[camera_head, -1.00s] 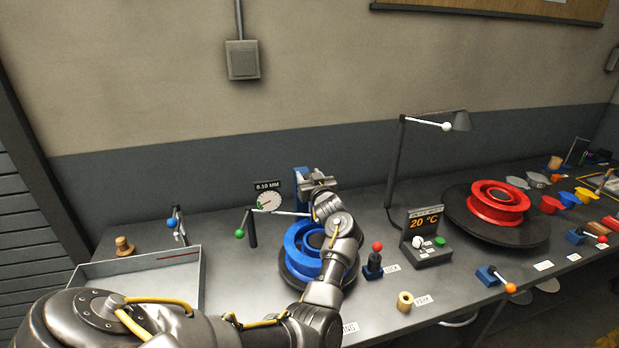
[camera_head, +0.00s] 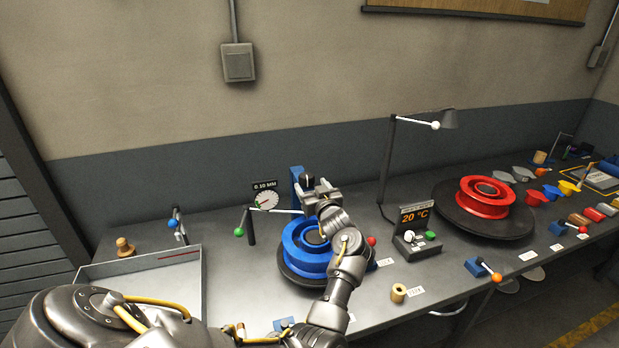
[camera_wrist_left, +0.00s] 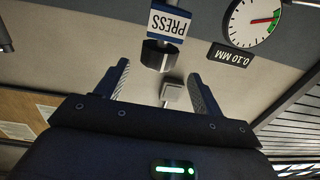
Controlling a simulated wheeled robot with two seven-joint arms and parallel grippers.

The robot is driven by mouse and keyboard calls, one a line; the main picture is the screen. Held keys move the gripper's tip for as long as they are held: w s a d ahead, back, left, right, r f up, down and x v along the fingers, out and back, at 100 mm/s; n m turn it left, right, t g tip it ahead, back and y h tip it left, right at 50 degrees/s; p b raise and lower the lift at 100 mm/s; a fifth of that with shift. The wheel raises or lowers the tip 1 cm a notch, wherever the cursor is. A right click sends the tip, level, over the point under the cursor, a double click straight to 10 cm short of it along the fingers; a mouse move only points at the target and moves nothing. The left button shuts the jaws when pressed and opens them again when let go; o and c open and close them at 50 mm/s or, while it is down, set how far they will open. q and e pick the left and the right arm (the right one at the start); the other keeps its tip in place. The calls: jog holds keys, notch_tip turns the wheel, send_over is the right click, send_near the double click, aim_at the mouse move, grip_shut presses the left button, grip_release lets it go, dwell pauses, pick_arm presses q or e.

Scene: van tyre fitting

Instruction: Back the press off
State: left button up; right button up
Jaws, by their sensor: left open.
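The blue press column (camera_head: 297,182) stands behind the blue wheel rim (camera_head: 303,250). In the left wrist view, its PRESS label (camera_wrist_left: 170,22) appears upside down, with a black round knob (camera_wrist_left: 157,56) just below it. My left gripper (camera_head: 318,188) is at the press above the blue rim. It is open, and its fingers (camera_wrist_left: 158,82) point toward the knob, one on each side in that view. I cannot tell whether either finger touches the knob. The dial gauge (camera_head: 265,199) has a 0.10 MM plate and also shows in the wrist view (camera_wrist_left: 254,22). My right gripper is not in view.
A green-knobbed lever (camera_head: 239,231) stands left of the press. A grey tray (camera_head: 140,262) lies at the left. A red-knobbed lever (camera_head: 371,241) is partly behind my arm. The 20 °C display (camera_head: 414,217) and red rim (camera_head: 484,197) are to the right.

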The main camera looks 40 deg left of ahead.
pick_arm(q)
jog(key=shift+v, duration=1.15)
jog(key=shift+s+d+f, duration=0.1)
jog(key=shift+s+d, duration=0.1)
jog(key=shift+d, duration=0.15)
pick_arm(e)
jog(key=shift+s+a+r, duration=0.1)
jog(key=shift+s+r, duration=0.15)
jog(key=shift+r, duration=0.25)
pick_arm(q)
jog(key=shift+w+d, duration=0.1)
jog(key=shift+d, duration=0.05)
